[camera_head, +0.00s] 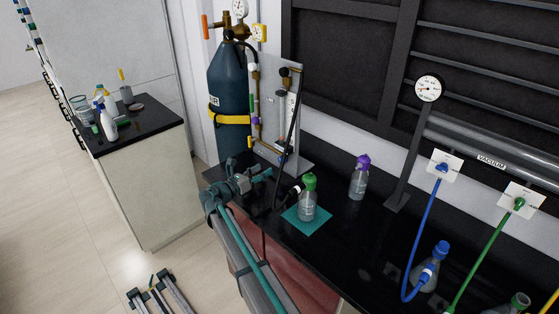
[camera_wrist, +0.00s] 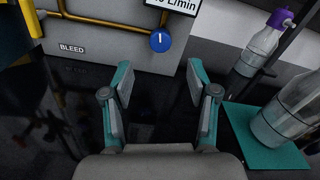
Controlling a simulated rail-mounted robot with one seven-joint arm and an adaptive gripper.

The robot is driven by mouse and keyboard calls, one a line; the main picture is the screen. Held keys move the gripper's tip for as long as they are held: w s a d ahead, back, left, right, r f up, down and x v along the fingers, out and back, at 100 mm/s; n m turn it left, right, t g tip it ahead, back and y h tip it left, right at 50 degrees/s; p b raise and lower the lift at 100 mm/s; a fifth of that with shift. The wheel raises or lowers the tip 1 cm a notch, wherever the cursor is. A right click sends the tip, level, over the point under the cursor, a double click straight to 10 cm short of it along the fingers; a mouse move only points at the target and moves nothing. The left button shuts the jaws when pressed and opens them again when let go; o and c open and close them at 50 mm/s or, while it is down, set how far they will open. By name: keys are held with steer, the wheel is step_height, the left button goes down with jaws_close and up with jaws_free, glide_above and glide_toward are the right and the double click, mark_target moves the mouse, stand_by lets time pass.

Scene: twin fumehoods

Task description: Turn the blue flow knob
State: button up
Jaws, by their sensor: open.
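The blue flow knob (camera_wrist: 161,41) is a round blue dial with a white mark. It sits on the lower edge of a grey panel (camera_wrist: 103,42), just below an "L/min" label (camera_wrist: 178,4), at the end of a brass pipe. My gripper (camera_wrist: 158,77) is open and empty. Its two teal-and-grey fingers stand apart, with the knob ahead of them and between them in the wrist view, not touched. In the head view my gripper (camera_head: 250,180) is low over the black bench, in front of the panel stand (camera_head: 307,166). I cannot clearly make out the knob there.
A green-capped bottle (camera_head: 308,202) on a teal mat (camera_head: 292,216) stands close to the right of my gripper. A purple-capped bottle (camera_head: 358,181) is behind it. A blue gas cylinder (camera_head: 228,85) stands at the back left. A "BLEED" label (camera_wrist: 72,48) is left of the knob.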

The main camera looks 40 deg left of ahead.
mark_target(281, 160)
steer(key=w+p, duration=0.1)
steer(key=w, duration=0.2)
steer(key=w+p, duration=0.1)
steer(key=w, duration=0.2)
steer(key=w+d+p, duration=0.1)
steer(key=w, duration=0.2)
steer(key=shift+w, duration=0.25)
steer(key=shift+c, duration=0.2)
jaws_close()
steer(key=shift+f+b, duration=0.2)
steer(key=shift+b, duration=0.35)
steer(key=shift+f+m+b, duration=0.1)
steer(key=shift+m+b, duration=0.8)
steer(key=shift+b, duration=0.3)
steer(key=shift+m+b, duration=0.5)
steer(key=shift+b, duration=0.15)
steer(key=shift+r, duration=0.3)
steer(key=shift+o, duration=0.2)
jaws_free()
